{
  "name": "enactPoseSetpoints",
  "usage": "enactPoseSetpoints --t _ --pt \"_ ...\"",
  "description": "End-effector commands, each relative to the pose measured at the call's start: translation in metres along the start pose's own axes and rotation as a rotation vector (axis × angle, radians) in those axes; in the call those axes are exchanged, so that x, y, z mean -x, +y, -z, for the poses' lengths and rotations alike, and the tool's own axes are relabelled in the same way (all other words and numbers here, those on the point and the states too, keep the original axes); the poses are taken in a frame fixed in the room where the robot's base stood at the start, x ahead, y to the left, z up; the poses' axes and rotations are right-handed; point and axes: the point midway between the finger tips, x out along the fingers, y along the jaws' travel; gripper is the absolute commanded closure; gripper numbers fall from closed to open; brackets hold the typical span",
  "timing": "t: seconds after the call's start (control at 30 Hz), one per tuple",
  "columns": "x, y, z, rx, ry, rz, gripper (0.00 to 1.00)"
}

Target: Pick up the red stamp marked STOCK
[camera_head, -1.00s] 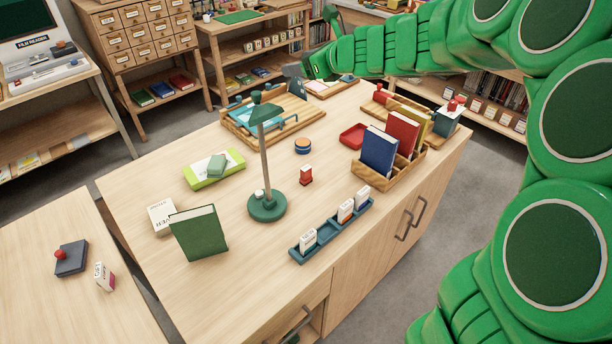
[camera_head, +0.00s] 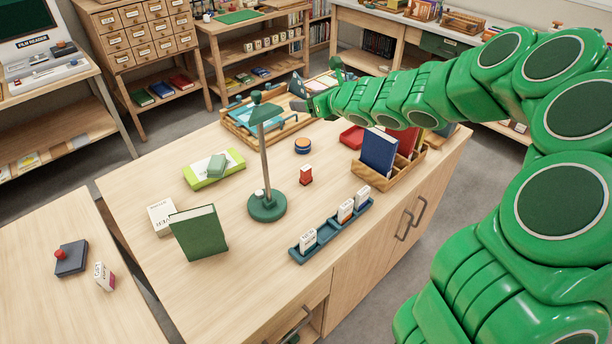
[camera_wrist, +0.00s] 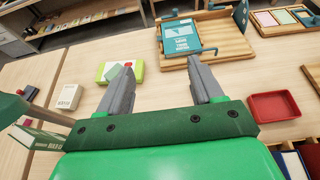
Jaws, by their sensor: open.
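More white-labelled stamps stand in a blue rack (camera_head: 330,232) at the table's front edge. A white one with a reddish end (camera_head: 104,277) is on the side table at left. My gripper (camera_head: 300,98) is above the wooden tray, beyond the red stamp and apart from it. In the wrist view my gripper (camera_wrist: 160,88) has its fingers spread with nothing between them. The red stamp is not visible there.
The green lamp (camera_head: 266,207) stands close left of the red stamp. A red tray (camera_wrist: 274,107) and wooden tray (camera_wrist: 232,45) lie farther back. Bare tabletop surrounds the stamp.

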Motion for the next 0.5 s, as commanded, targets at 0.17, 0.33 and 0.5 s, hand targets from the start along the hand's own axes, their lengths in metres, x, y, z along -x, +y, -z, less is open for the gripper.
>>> enactPoseSetpoints --t 0.17,0.33,0.5 --pt "-0.01 0.002 0.022 -0.004 0.002 -0.005 0.34" --pt "-0.016 0.002 0.038 -0.003 0.003 -0.005 0.34" --pt "-0.022 0.002 0.055 -0.002 0.004 -0.005 0.34"
